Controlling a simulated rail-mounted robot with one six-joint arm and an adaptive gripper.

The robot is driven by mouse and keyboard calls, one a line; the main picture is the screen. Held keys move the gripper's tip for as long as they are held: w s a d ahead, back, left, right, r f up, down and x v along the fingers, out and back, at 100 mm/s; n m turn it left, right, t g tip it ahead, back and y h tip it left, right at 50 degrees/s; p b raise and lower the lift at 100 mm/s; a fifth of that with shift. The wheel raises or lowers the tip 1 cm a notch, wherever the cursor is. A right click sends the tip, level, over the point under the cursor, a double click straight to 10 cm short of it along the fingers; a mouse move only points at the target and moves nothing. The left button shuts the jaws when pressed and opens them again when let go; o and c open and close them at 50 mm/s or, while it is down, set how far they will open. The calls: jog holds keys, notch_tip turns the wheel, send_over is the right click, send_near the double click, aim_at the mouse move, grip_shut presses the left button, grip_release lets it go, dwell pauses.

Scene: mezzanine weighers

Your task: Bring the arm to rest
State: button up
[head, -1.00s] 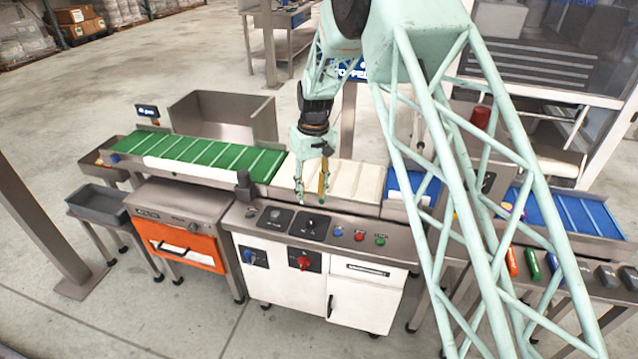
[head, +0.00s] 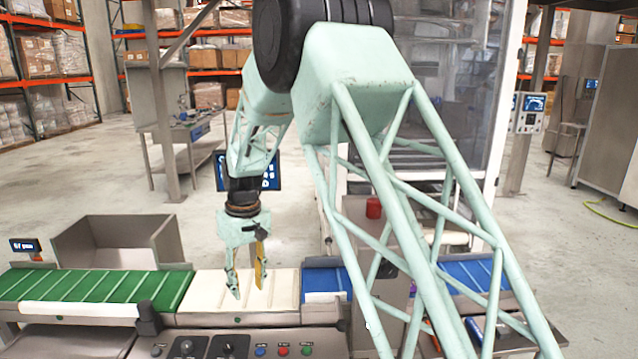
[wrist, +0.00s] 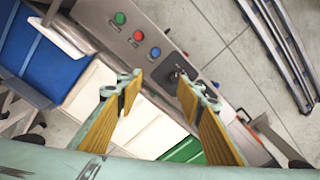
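My gripper (head: 247,290) hangs pointing down over the white middle belt section (head: 205,290) in the head view. Its two fingers are apart with nothing between them. In the wrist view the open gripper (wrist: 165,95) shows yellow ribbed pads on both fingers and an empty gap. The control panel (wrist: 150,40) with its coloured buttons and dark knob lies beyond the fingertips there. How high the fingertips are above the belt is hard to tell.
A green belt (head: 90,287) runs left of the white section and a blue belt (head: 325,284) right of it. A grey open bin (head: 120,255) stands behind the green belt. A small screen (head: 265,172) and a red cylinder (head: 374,207) stand behind the line.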

jog(key=s+d+r+m+t, duration=0.1)
jog(key=s+d+r+m, duration=0.1)
jog(key=s+d+r, duration=0.9)
jog(key=s+d+r+m+t, duration=0.15)
jog(key=s+d+r, duration=0.45)
jog(key=d+r, duration=0.75)
jog(key=s+d+r+m, duration=0.1)
jog(key=s+d+r, duration=0.1)
jog(key=s+d, duration=0.5)
jog(key=s+d+r+m, duration=0.15)
jog(key=s+d, duration=0.35)
jog(key=s, duration=0.5)
jog(key=s+d+f+m, duration=0.1)
jog(key=s+d, duration=0.1)
jog(key=s, duration=0.5)
jog(key=s+d+t, duration=0.1)
jog(key=s+d, duration=0.1)
jog(key=s, duration=0.6)
jog(key=shift+d+f+m+h, duration=0.3)
jog(key=shift+d+f+m, duration=0.1)
